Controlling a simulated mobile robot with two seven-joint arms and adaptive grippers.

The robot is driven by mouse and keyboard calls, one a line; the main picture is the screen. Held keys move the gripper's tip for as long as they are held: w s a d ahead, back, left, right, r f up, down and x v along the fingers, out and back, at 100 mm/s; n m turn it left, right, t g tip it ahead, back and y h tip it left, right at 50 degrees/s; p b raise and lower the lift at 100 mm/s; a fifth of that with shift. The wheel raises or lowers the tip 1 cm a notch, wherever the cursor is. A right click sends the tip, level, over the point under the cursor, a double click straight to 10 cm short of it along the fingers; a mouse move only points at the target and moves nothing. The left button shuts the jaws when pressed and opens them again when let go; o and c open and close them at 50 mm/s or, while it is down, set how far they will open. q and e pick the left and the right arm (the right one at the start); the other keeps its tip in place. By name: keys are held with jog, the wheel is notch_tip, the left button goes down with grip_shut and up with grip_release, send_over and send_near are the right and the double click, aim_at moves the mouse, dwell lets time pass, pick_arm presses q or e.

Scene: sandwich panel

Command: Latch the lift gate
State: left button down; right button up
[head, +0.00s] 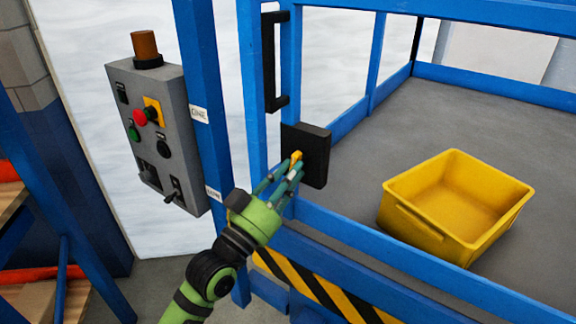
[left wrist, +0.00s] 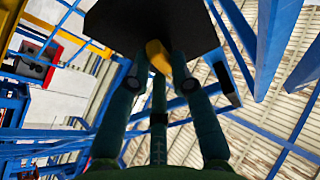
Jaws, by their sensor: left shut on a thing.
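The blue lift gate (head: 283,60) stands at the centre of the head view, with a black vertical handle (head: 269,62) on it. A black latch box (head: 315,150) is fixed to the gate below the handle. A small yellow latch knob (head: 296,157) sticks out of the box's face. My left gripper (head: 291,175) is shut on the yellow knob. The left wrist view shows the knob (left wrist: 158,56) between the fingertips, under the dark box (left wrist: 150,25). The fingers partly hide the knob, so its exact turn cannot be told. My right gripper is not in view.
A grey control box (head: 158,135) with a red button and an orange lamp stands left of the blue post (head: 205,100). A yellow crate (head: 455,207) sits on the grey platform behind the gate's lower rail. A shelf rack (head: 30,240) is at the far left.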

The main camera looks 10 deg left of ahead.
pick_arm(q)
jog(key=shift+d+r+n+t+y+p, duration=0.15)
jog(key=shift+n+t+y+p, duration=0.45)
jog(key=shift+n, duration=0.6)
jog(key=c, duration=1.1)
grip_release()
jog(key=shift+s+g, duration=0.1)
jog(key=shift+g, duration=0.2)
jog(key=v, duration=1.2)
